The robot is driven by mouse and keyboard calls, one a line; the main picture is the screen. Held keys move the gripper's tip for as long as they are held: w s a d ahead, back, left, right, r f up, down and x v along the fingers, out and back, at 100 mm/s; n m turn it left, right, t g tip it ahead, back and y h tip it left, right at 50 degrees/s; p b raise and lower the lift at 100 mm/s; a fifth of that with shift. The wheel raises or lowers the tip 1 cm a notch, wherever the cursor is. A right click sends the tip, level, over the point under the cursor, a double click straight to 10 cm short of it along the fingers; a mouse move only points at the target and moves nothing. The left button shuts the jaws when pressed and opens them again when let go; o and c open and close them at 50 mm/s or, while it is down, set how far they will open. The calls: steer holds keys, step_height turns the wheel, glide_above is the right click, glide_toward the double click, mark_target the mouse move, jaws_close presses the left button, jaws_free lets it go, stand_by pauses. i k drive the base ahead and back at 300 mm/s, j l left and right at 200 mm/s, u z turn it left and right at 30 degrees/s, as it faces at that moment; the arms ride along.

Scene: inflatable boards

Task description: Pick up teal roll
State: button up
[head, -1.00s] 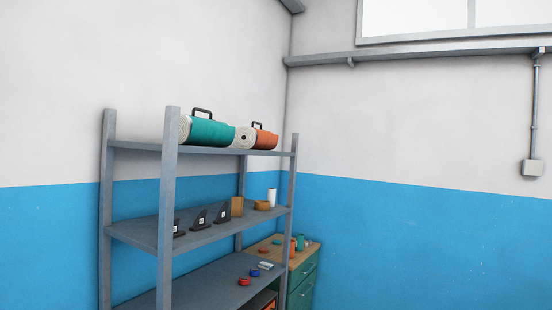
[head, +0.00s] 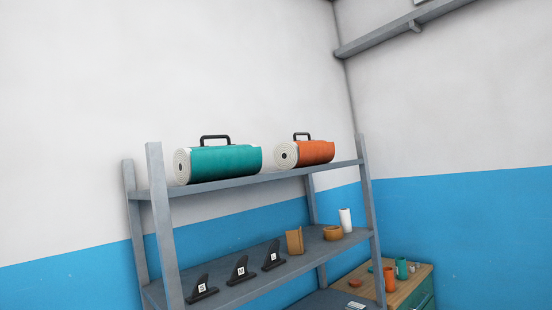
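The teal roll (head: 225,162) lies on its side on the left part of the grey rack's top shelf (head: 260,178). Its white spiral end faces left toward me, and a black handle (head: 215,138) stands up from its top. An orange roll (head: 313,153) of the same kind, also with a black handle, lies to its right on the same shelf, with a gap between them. My gripper does not show in the head view.
The rack's front left post (head: 163,235) stands just left of the teal roll. The middle shelf holds several black fins (head: 239,270), a tan block (head: 294,242), a brown ring (head: 333,233) and a white cylinder (head: 345,220). A wooden-topped cabinet (head: 408,291) with cups stands at right.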

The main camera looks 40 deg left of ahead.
mark_target(202, 164)
steer(key=i+l+u, duration=0.2)
steer(key=i, duration=0.25)
steer(key=i+l+u, duration=0.2)
steer(key=i, duration=0.3)
steer(key=i+l+u, duration=0.1)
steer(key=i+u, duration=0.15)
steer(key=u, duration=0.2)
steer(key=i+l+u, duration=0.15)
steer(key=u, duration=0.25)
steer(key=i+l+u, duration=0.25)
steer(key=u, duration=0.2)
steer(key=i+l+u, duration=0.2)
steer(key=l+u, duration=0.2)
